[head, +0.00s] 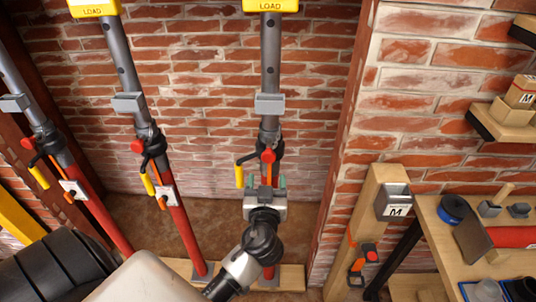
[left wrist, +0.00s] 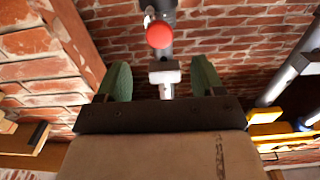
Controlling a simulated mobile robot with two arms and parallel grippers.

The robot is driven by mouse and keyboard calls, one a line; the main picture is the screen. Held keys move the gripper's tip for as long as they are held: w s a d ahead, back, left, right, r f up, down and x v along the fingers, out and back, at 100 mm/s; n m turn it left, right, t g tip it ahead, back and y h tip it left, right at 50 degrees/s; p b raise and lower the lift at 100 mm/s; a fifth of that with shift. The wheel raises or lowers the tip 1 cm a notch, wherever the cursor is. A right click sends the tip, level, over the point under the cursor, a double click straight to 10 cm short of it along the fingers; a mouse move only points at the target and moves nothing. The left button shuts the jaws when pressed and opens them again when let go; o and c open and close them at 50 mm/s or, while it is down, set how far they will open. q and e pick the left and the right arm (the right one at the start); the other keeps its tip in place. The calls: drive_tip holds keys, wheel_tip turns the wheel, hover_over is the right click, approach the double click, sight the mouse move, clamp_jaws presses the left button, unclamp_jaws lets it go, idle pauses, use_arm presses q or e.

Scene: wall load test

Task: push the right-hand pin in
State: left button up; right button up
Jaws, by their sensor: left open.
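The right-hand post (head: 270,60) is a grey tube over a red lower tube, with a yellow LOAD box (head: 270,6) on top. Its pin has a round red knob (head: 268,156), which shows larger in the left wrist view (left wrist: 160,34). How deep the pin sits cannot be told. My left gripper (head: 265,184) is open and empty in front of this post, just below the knob in the head view. Its green fingers (left wrist: 160,78) stand apart either side of a pale block on the post, with the knob beyond their tips. My right gripper is out of view.
Two similar posts, the middle one (head: 117,60) and the left one (head: 14,75), stand to the left with red knobs and yellow handles. A brick pillar (head: 400,110) and a cluttered wooden bench (head: 440,240) close off the right side.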

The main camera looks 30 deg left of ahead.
sight(268, 159)
use_arm(q)
drive_tip(key=p+x, duration=0.3)
drive_tip(key=x, duration=0.6)
drive_tip(key=shift+w+a, duration=0.1)
drive_tip(key=shift+w, duration=0.05)
